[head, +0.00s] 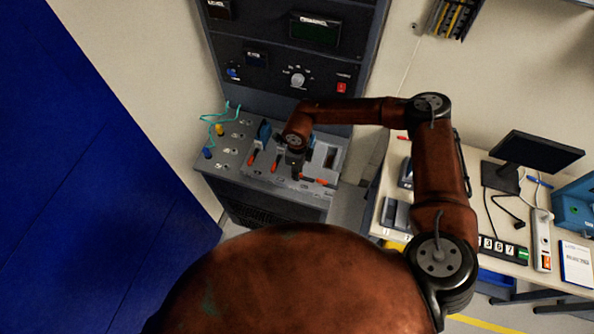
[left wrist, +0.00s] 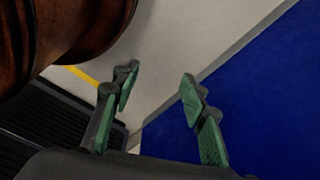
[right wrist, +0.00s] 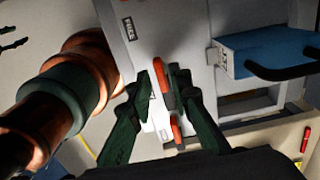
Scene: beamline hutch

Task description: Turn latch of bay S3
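The sloped panel (head: 235,170) of the grey rack holds several bays with orange latches, such as one orange latch (head: 251,158) at the left. Bay labels are too small to read, so I cannot tell which is S3. My right gripper (head: 296,172) is down at the panel, its arm hiding part of the bays. My left gripper (left wrist: 158,90) is open and empty, away from the panel.
A blue module (right wrist: 270,52) with a dark handle stands close to my right gripper. Cyan cables (head: 217,117) loop at the panel's left. A desk with a monitor (head: 540,151) stands at right. A blue wall (head: 80,180) fills the left.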

